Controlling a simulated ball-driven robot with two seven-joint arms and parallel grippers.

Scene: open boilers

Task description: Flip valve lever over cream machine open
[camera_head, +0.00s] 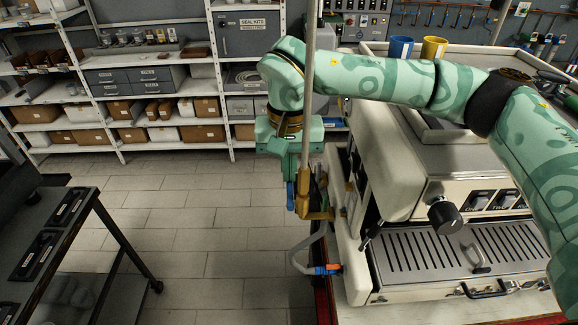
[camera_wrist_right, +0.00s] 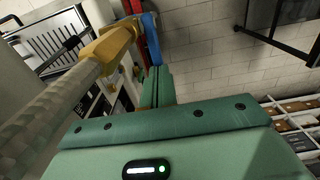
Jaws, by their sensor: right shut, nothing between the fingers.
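The cream machine (camera_head: 430,190) stands on the counter at the right in the head view. A vertical pipe (camera_head: 309,95) runs down at its left side to a brass valve (camera_head: 318,214). The blue valve lever (camera_head: 290,196) points up alongside the pipe, just left of it. In the right wrist view the lever (camera_wrist_right: 151,38) and brass valve (camera_wrist_right: 108,43) lie just beyond my fingertips. My right gripper (camera_head: 303,172) is shut and empty, its fingers (camera_wrist_right: 156,82) pointing down at the lever. I cannot tell whether they touch it. My left gripper is not in view.
A hose (camera_head: 304,250) bends below the valve to a smaller blue and orange fitting (camera_head: 326,269). Blue (camera_head: 400,47) and yellow (camera_head: 434,48) cups stand on top of the machine. A dark cart (camera_head: 60,240) is at left. The tiled floor (camera_head: 215,230) between is clear.

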